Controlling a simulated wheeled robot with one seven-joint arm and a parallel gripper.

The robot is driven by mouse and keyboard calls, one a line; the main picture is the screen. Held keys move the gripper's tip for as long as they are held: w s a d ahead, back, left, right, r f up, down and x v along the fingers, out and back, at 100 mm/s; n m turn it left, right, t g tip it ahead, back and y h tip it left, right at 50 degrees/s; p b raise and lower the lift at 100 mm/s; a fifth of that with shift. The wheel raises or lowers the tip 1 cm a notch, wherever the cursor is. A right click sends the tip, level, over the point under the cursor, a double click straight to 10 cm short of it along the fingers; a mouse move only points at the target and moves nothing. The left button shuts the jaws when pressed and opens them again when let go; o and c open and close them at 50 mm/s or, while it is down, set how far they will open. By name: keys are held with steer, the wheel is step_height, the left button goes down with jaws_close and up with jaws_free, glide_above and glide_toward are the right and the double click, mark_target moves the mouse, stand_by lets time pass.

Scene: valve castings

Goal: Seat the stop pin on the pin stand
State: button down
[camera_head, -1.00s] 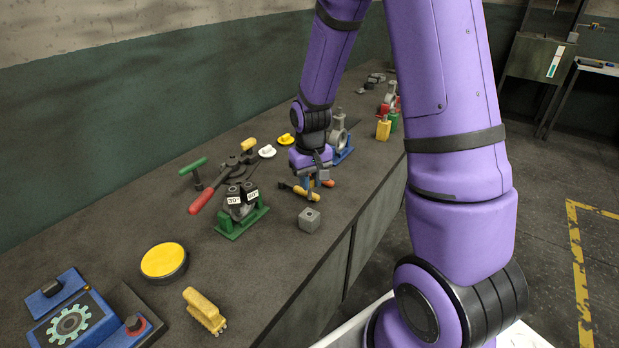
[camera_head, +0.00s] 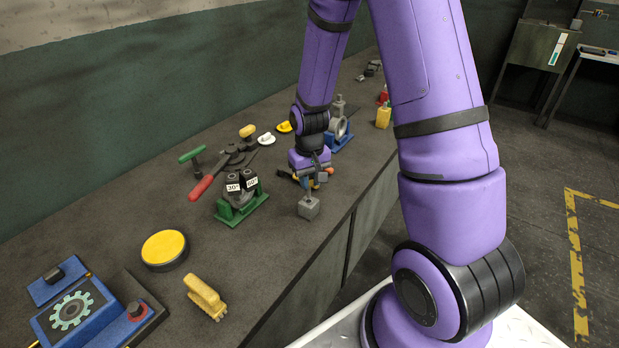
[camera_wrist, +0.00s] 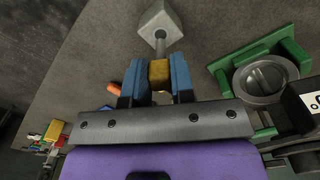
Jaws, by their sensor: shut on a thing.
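The stop pin has a yellow-brown head (camera_wrist: 159,74) and a grey shaft (camera_wrist: 160,43). My gripper (camera_wrist: 155,82) is shut on the head, with one blue finger on each side. The pin stand, a small grey block (camera_wrist: 162,20), lies straight beyond the shaft in the wrist view, and the shaft's end meets its face there. In the head view the pin (camera_head: 318,198) hangs below my gripper (camera_head: 315,186), over the stand (camera_head: 309,208). Whether the tip is in the stand or just above it, I cannot tell.
A green fixture (camera_head: 240,208) with 30° and 60° blocks stands left of the stand. Orange-handled and dark tools lie behind my gripper. The bench's front edge is to the right.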

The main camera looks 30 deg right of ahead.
mark_target(309, 198)
steer(key=shift+f, duration=0.25)
steer(key=shift+f, duration=0.75)
steer(key=shift+f, duration=0.3)
stand_by(0.4)
steer(key=shift+f, duration=1.6)
steer(key=c, duration=0.9)
jaws_free()
steer(key=shift+r, duration=0.1)
step_height(309, 198, up, 11)
steer(key=shift+f, duration=0.2)
